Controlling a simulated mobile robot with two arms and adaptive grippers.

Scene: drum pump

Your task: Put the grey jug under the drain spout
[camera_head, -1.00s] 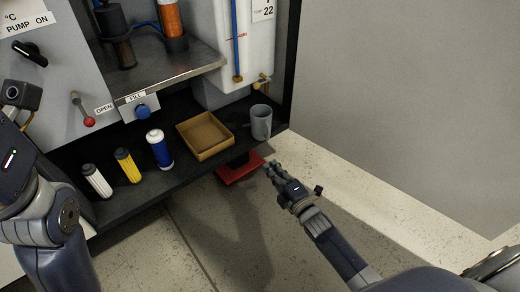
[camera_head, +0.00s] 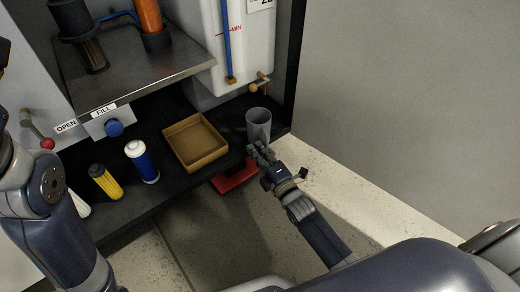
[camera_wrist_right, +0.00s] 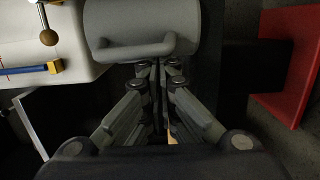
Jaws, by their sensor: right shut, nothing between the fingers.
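The grey jug (camera_head: 258,121) stands upright at the right end of the black shelf. The brass drain spout (camera_head: 260,82) sticks out low on the white tank, above and behind the jug in the head view. The wrist view shows the jug (camera_wrist_right: 140,18) with its handle (camera_wrist_right: 135,49) facing my gripper, and the brass spout (camera_wrist_right: 47,37) to its left. My right gripper (camera_head: 258,150) is shut and empty, just in front of the jug. Its fingertips (camera_wrist_right: 160,68) are close to the handle; I cannot tell if they touch. Only my left arm shows, not its gripper.
An open tan tray (camera_head: 196,165) sits left of the jug. Blue-and-white (camera_head: 142,160) and yellow (camera_head: 105,182) cartridges stand farther left. A red object (camera_head: 236,180) lies below the shelf edge. A dark cabinet side wall (camera_head: 291,70) stands close right of the jug.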

